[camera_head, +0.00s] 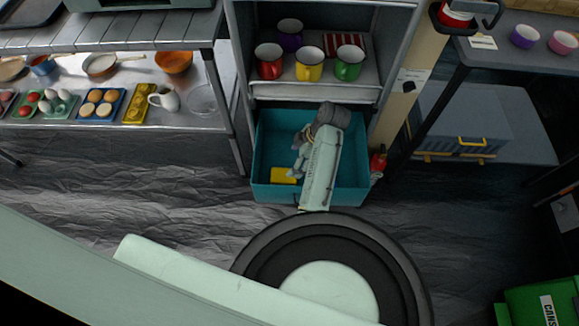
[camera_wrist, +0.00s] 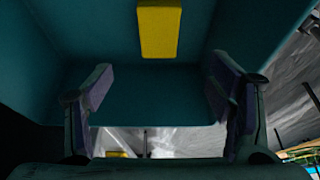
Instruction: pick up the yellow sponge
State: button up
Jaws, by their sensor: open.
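The yellow sponge (camera_head: 284,175) lies inside the teal bin (camera_head: 262,150), near its front left corner in the head view. In the wrist view the sponge (camera_wrist: 159,30) is a yellow block at the top centre, beyond the fingertips, against the teal bin surface (camera_wrist: 85,28). My gripper (camera_head: 298,156) is over the bin, near the sponge in the head view. In the wrist view my gripper (camera_wrist: 160,88) has its two fingers wide apart with nothing between them. The sponge appears apart from both fingers. My arm hides part of the bin's inside.
A shelf (camera_head: 313,92) with several mugs stands directly behind the bin. A metal table (camera_head: 226,112) with food trays is at left. A wooden post (camera_head: 398,85) and red bottle (camera_head: 378,162) are close on the right. A green crate (camera_head: 540,300) is at lower right.

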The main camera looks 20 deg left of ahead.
jog(key=f, duration=0.1)
send_over(285, 175)
jog(key=d, duration=0.1)
jog(key=f, duration=0.5)
jog(key=shift+w+d+f, duration=0.15)
jog(key=shift+w+f, duration=0.15)
jog(key=shift+f, duration=0.1)
jog(key=p+x, duration=0.1)
jog(key=x, duration=0.2)
jog(key=shift+f, duration=0.75)
jog(key=shift+f, duration=0.25)
jog(key=shift+c, duration=0.4)
jog(key=c, duration=0.9)
jog(key=shift+o, duration=0.2)
